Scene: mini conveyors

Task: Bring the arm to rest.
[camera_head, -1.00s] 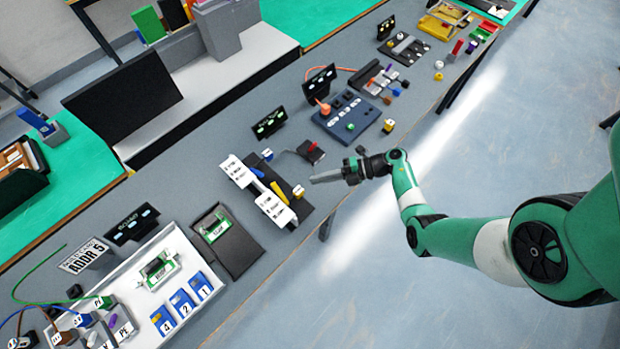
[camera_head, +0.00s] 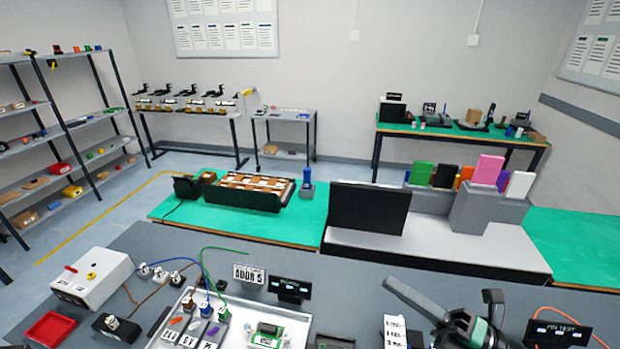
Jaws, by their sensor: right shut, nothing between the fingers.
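My right gripper (camera_head: 392,284) shows at the bottom right of the head view. Its grey fingers are shut with nothing between them and point up and to the left, over the grey bench (camera_head: 340,285). Part of my dark wrist with a green patch shows behind the fingers, cut off by the lower edge. White blocks with black markings (camera_head: 395,330) stand on the bench just below the fingers. I cannot tell how high the gripper is above the bench. My left gripper is not in view.
A black display marked PIN TEST (camera_head: 557,335) is right of my wrist. Left are a small display (camera_head: 290,287), an ADDR 5 sign (camera_head: 249,273) and a white tray (camera_head: 297,316). A dark panel (camera_head: 369,221) stands behind the bench, beside green tables (camera_head: 300,228).

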